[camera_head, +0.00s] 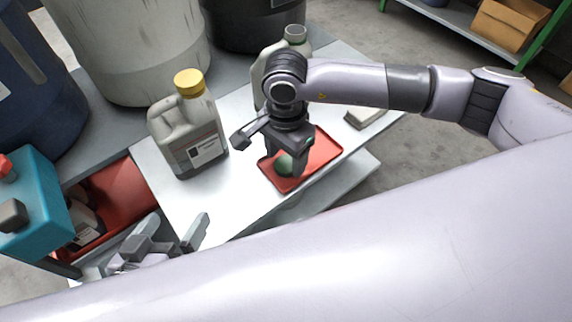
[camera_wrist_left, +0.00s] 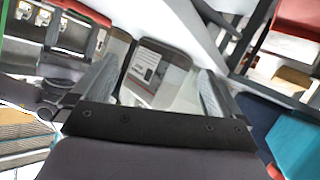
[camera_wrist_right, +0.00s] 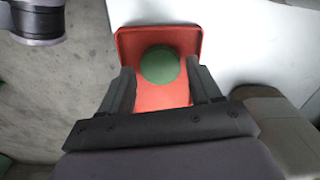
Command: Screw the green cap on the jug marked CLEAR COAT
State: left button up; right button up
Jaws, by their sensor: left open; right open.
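The green cap (camera_head: 284,164) lies on a red tray (camera_head: 322,158). In the right wrist view the cap (camera_wrist_right: 160,65) is round and sits between the fingertips of my right gripper (camera_wrist_right: 160,78), with a gap on each side. My right gripper is open, pointing down over the tray. A grey jug (camera_head: 296,35) with a greyish-green neck stands behind my right arm, mostly hidden. A second grey jug (camera_head: 178,122) wears a yellow cap (camera_head: 189,82). Its label is too small to read. My left gripper (camera_head: 166,243) is open and empty at the lower left.
The white table (camera_head: 160,188) holds the jugs and tray. A light block (camera_head: 366,117) lies to the right. Large drums (camera_head: 130,50) stand behind. A teal object (camera_head: 33,205) and a red bin (camera_head: 118,195) are at the left. The table's front middle is clear.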

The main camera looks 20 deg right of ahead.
aim_at(286, 163)
pick_arm(q)
jog(key=shift+w+d, duration=0.15)
jog(key=shift+d, duration=0.05)
pick_arm(e)
jog(key=shift+f, duration=0.65)
pick_arm(q)
jog(key=shift+w+d+r, duration=0.15)
jog(key=shift+w+r, duration=0.05)
jog(key=shift+r, duration=0.35)
jog(key=shift+h, duration=0.3)
pick_arm(e)
jog(key=c, duration=0.8)
pick_arm(q)
jog(key=shift+s+f, duration=0.1)
pick_arm(e)
jog(key=shift+r, duration=0.1)
jog(key=shift+r, duration=0.3)
pick_arm(q)
jog(key=a+y+p, duration=0.1)
jog(key=s+a+p, duration=0.1)
jog(key=p, duration=0.1)
jog(key=a+r+m+y+p, duration=0.1)
jog(key=a+p, duration=0.1)
jog(key=shift+s+y, duration=0.15)
jog(key=shift+y, duration=0.15)
pick_arm(e)
notch_tip(286, 163, up, 19)
jog(key=shift+r, duration=0.15)
